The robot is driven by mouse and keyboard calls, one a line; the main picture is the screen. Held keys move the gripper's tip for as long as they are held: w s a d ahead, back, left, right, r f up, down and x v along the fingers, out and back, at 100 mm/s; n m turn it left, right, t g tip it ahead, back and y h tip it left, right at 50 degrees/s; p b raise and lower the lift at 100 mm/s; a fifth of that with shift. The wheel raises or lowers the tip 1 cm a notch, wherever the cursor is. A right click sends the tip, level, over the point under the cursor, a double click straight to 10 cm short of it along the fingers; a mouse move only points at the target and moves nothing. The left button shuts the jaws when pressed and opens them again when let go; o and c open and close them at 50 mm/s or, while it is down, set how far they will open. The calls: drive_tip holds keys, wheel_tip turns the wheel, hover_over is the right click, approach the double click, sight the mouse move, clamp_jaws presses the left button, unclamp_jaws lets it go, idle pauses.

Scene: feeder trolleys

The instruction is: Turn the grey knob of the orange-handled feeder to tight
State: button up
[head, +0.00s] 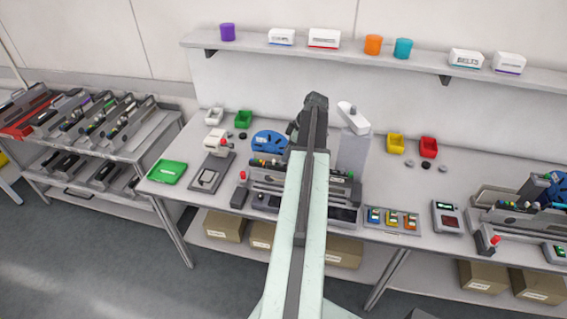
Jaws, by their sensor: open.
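My arm reaches up the middle of the view over the bench. My gripper (299,130) is a dark shape at its far end, open, with its fingertips hard to make out. It is above the back part of a feeder (262,180) lying on the bench, and my arm hides the middle of that feeder. Several feeders (88,120) stand side by side on the trolley at the left. An orange handle cannot be told for sure on any feeder, and the grey knob is too small or hidden to make out.
A blue reel (269,142), a green tray (167,172) and a white device (216,143) are on the bench (400,190). A grey post (352,150) stands close right of my arm. Another feeder (525,213) is at the far right. A shelf (420,60) runs along the wall.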

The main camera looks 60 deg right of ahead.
sight(282, 163)
drive_tip(key=b+x, duration=0.3)
drive_tip(key=x, duration=0.1)
drive_tip(key=shift+w+f, duration=0.1)
drive_tip(key=shift+f, duration=0.25)
drive_tip(key=shift+r, duration=0.1)
clamp_jaws()
drive_tip(key=shift+w, duration=0.1)
drive_tip(key=shift+a, duration=0.1)
drive_tip(key=shift+a+m+h, duration=0.1)
drive_tip(key=shift+m+h, duration=0.3)
drive_tip(key=shift+m, duration=0.5)
drive_tip(key=shift+a+m+h, duration=0.1)
drive_tip(key=shift+m+h, duration=0.6)
drive_tip(key=shift+m, duration=1.3)
